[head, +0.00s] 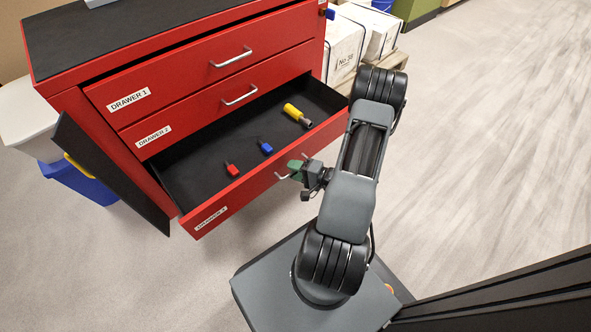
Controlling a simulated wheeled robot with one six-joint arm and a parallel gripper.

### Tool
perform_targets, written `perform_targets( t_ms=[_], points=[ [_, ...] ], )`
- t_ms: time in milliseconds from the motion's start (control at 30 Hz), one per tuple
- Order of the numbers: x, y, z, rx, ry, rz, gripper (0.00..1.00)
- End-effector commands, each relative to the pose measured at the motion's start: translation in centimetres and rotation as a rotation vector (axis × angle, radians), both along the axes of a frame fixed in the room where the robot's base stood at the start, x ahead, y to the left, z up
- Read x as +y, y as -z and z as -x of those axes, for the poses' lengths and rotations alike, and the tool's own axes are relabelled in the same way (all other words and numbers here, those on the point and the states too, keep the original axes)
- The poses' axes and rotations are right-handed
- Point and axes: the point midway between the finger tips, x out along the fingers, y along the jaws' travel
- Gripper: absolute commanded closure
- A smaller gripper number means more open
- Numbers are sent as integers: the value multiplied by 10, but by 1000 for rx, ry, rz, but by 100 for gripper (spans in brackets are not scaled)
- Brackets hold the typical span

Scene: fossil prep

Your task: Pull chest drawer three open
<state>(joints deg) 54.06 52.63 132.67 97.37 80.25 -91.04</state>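The red chest has a black top and stacked drawers. Drawer three (240,196), the lowest one visible, stands well open, with its label at the left end of its front. Its black inside shows a red-handled tool (231,169), a blue-handled tool (265,147) and a yellow cylindrical tool (297,115). My gripper (296,171) is at the silver handle (280,176) of drawer three, with a green part against the handle's middle. The fingers are too small and partly hidden to tell whether they are closed on it.
Drawer one (200,70) and drawer two (215,100) are shut above. A dark panel (105,172) leans against the chest's left side, near a blue bin (80,180). White boxes (343,45) stand on a pallet behind right. The floor at right is clear.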

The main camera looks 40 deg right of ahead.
Motion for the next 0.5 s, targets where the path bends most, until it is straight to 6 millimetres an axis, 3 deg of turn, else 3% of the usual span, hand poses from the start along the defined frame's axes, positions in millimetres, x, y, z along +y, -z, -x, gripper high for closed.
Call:
perform_targets(
  t_ms=[267,500],
  points=[
    [-7,-4,10,1,6,-1,64],
    [-29,-13,50,1,10,-1,64]
  ],
)
